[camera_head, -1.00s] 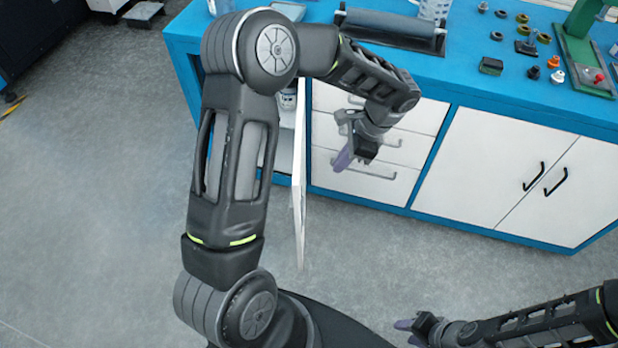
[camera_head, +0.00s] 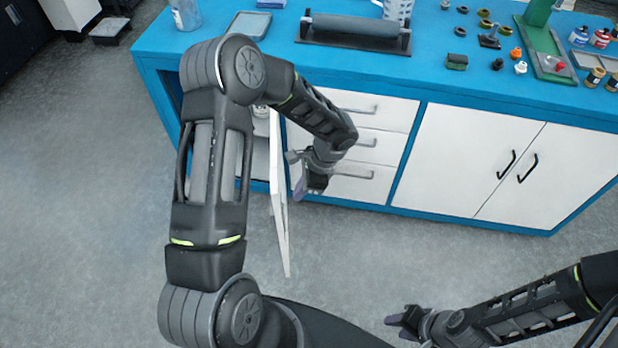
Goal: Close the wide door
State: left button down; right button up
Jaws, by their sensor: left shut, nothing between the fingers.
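The white door (camera_head: 278,195) stands open at the left end of the blue cabinet, swung out from its front and seen nearly edge-on. My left arm hides part of it and part of the open compartment behind it. My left gripper (camera_head: 300,190) is shut and empty, close to the right face of the door; I cannot tell whether it touches. My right gripper (camera_head: 397,322) is low in front, well away from the cabinet; its fingers are too small and dark to read.
Drawers (camera_head: 350,183) with bar handles lie right of the open door. A closed pair of white doors (camera_head: 470,160) is further right. The blue worktop (camera_head: 450,85) holds a roller (camera_head: 355,30), small parts and bottles. The grey floor (camera_head: 330,245) in front is clear.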

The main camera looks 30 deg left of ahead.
pick_arm(q)
jog(key=shift+s+a+r+p, duration=0.1)
jog(key=shift+s+a+p, duration=0.1)
jog(key=shift+s+a, duration=0.35)
jog(key=shift+s+a+r+p, duration=0.15)
jog(key=shift+s+a, duration=0.15)
jog(key=shift+a, duration=0.45)
jog(key=shift+s+a+f, duration=0.1)
